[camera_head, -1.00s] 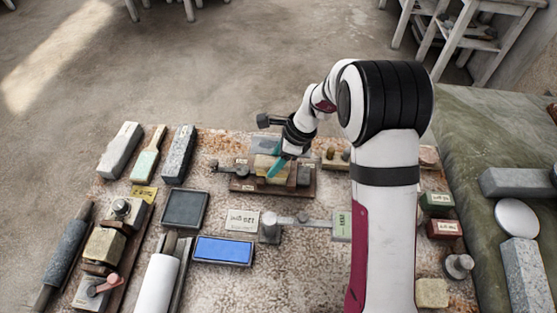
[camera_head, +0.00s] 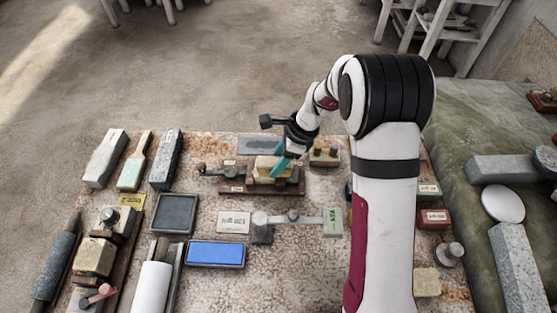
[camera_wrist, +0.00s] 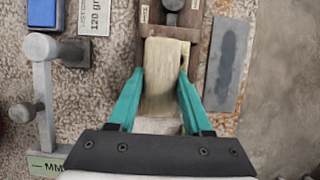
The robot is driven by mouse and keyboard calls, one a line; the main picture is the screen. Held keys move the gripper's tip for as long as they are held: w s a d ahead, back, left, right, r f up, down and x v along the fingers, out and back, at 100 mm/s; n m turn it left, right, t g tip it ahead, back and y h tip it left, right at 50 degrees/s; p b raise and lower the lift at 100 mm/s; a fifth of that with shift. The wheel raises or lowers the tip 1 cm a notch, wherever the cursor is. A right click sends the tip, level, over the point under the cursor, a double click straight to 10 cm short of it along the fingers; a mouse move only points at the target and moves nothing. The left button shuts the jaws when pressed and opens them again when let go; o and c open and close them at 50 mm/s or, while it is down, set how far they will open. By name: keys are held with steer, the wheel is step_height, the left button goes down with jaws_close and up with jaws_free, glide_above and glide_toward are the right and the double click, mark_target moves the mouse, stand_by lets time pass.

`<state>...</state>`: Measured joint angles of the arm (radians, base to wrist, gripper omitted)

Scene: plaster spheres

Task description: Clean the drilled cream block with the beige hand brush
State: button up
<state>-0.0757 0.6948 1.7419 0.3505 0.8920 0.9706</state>
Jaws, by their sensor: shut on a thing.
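My gripper (camera_head: 279,167), with teal fingers, is shut on a beige piece that looks like the hand brush (camera_wrist: 165,80); it fills the space between the fingertips in the wrist view. In the head view the beige hand brush (camera_head: 269,161) is partly covered by a finger. Below it is a cream block (camera_head: 263,178) on a dark wooden holder (camera_head: 233,187); the brush seems to rest on or just above it. The block is mostly hidden under the brush, and I cannot tell its drilled holes or whether the two touch.
A dark grey slab (camera_head: 258,144) lies behind the holder. A small block fixture (camera_head: 325,152) stands to its right. In front are a lever stand (camera_head: 262,226), a white label card (camera_head: 234,221) and a blue block (camera_head: 216,253). A dark tray (camera_head: 175,213) lies left.

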mark_target(264, 161)
steer(key=shift+a, duration=1.8)
steer(key=shift+d, duration=0.15)
steer(key=shift+d, duration=2.1)
steer(key=shift+a+r, duration=0.35)
steer(key=shift+a, duration=0.25)
steer(key=shift+a+r, duration=0.35)
steer(key=shift+a, duration=0.2)
steer(key=shift+a, duration=0.1)
